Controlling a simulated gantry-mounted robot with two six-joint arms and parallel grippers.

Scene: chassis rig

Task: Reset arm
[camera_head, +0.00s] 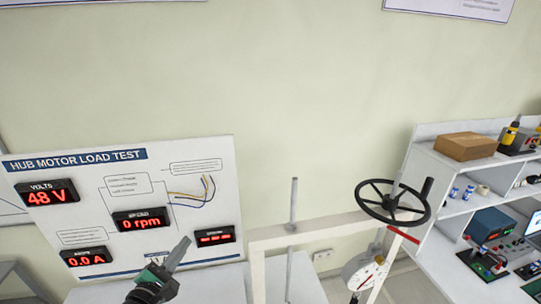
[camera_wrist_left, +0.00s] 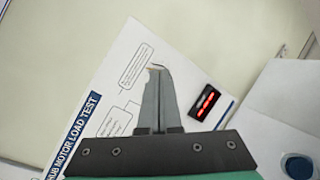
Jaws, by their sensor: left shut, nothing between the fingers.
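My left gripper (camera_head: 180,252) is at the bottom of the head view, in front of the lower part of the hub motor load test panel (camera_head: 120,205). Its fingers are shut with nothing between them and point up and to the right. In the left wrist view the closed fingers (camera_wrist_left: 156,85) stand upright in front of the same panel (camera_wrist_left: 120,75), which looks tilted there. My right gripper does not show in either view.
A white frame (camera_head: 258,275) with a black handwheel (camera_head: 393,201) and a dial gauge (camera_head: 362,272) stands right of the gripper. Shelves (camera_head: 440,240) with a cardboard box (camera_head: 466,146) and instruments are at the far right.

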